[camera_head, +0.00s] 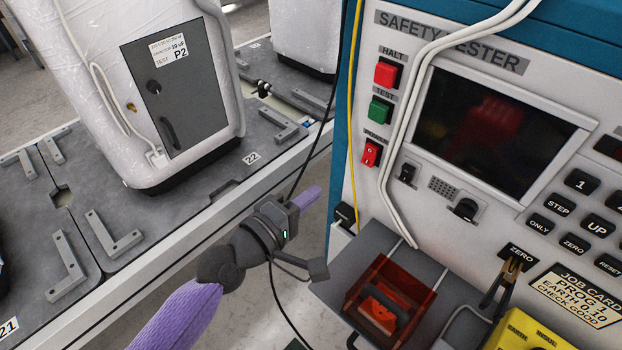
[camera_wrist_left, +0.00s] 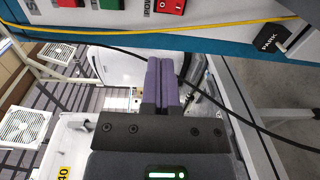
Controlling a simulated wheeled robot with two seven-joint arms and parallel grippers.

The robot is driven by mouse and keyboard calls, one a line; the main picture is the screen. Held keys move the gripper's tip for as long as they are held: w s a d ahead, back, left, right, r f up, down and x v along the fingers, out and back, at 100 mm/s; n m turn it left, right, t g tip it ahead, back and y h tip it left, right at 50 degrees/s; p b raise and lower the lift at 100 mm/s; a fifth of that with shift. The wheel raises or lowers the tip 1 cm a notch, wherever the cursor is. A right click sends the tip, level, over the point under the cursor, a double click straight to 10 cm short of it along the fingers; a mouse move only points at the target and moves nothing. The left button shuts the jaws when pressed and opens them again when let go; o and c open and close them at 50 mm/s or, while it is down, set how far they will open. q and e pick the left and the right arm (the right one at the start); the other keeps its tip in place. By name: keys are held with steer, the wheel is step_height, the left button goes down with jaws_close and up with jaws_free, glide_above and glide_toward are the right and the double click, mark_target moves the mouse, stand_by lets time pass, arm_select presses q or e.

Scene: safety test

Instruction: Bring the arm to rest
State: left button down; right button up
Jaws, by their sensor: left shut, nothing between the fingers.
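My left arm comes in from the lower left in the head view. My left gripper (camera_head: 306,197) is shut and empty, its purple fingers together, in the gap between the conveyor and the safety tester (camera_head: 452,36). The left wrist view shows the closed fingers (camera_wrist_left: 160,82) pointing away from the wrist, with nothing between them. A thin black cable passes close to the gripper in both views; I cannot tell whether it touches. My right gripper is not in view.
The tester carries a red HALT button (camera_head: 386,73), a green TEST button (camera_head: 380,110) and a red power switch (camera_head: 371,153). An orange clear-covered box (camera_head: 388,297) sits on its shelf. A white wrapped appliance (camera_head: 110,60) stands on the conveyor. A black PARK block (camera_wrist_left: 270,39) is at the tester's edge.

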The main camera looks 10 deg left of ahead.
arm_select(q)
steer(key=s+a+f+m+g+y, duration=0.2)
steer(key=s+a+f+y, duration=0.15)
steer(key=f, duration=0.55)
steer(key=s+a+f+m+g+y, duration=0.2)
steer(key=s+a+f, duration=0.15)
steer(key=f, duration=0.65)
steer(key=s+a+f+m+g+y, duration=0.2)
steer(key=s+f, duration=0.3)
steer(key=f, duration=0.4)
steer(key=s+a+f+m+g+y, duration=0.1)
steer(key=s+a+f+m+g, duration=0.1)
steer(key=s, duration=1.1)
steer(key=s+a+f+m+g+y, duration=0.2)
steer(key=s+f+m+g, duration=0.3)
steer(key=s+f, duration=0.4)
steer(key=s, duration=0.4)
steer(key=shift+a+g, duration=0.25)
steer(key=shift+g, duration=0.15)
